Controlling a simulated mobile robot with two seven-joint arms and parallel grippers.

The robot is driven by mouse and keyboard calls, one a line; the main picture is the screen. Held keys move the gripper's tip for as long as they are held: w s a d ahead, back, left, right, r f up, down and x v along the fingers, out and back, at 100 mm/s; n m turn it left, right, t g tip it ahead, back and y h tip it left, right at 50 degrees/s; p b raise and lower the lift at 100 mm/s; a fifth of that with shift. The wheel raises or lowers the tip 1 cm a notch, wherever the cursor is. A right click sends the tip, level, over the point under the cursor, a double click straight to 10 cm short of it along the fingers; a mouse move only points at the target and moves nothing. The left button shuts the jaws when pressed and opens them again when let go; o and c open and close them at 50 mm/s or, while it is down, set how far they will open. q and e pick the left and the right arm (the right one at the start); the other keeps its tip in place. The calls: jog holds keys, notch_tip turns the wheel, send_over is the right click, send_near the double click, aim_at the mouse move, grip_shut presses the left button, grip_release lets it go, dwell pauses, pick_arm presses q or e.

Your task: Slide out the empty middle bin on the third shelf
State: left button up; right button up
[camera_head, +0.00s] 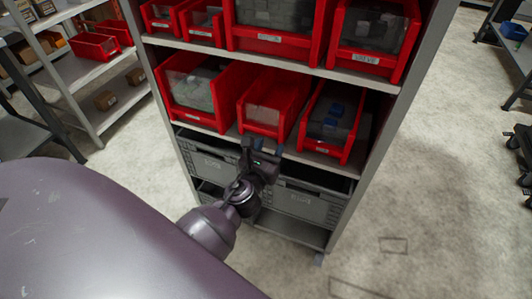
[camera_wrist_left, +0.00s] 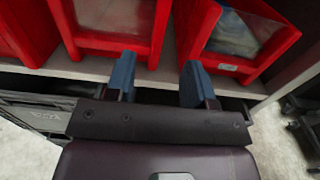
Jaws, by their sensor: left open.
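The middle red bin (camera_head: 273,103) stands on a shelf of the rack between two filled red bins. No contents show through its clear front window. In the left wrist view, this bin (camera_wrist_left: 113,43) is at the upper middle, close ahead. My left gripper (camera_head: 266,150) is open just in front of and below this bin's front. Its two blue fingertips (camera_wrist_left: 157,80) point at the shelf edge near the bin's lower right front, with nothing between them. The fingers partly cover the bin's lower front edge in the left wrist view. My right gripper is not in view.
The left red bin (camera_head: 204,88) and right red bin (camera_head: 332,118) hold grey items. Grey crates (camera_head: 301,201) stand on the shelf below, close under my gripper. Red bins fill the shelf above. The floor (camera_head: 430,190) right of the rack is clear.

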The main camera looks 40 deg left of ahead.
aim_at(281, 127)
pick_arm(q)
jog(key=x, duration=0.8)
jog(key=shift+w, duration=0.2)
grip_shut()
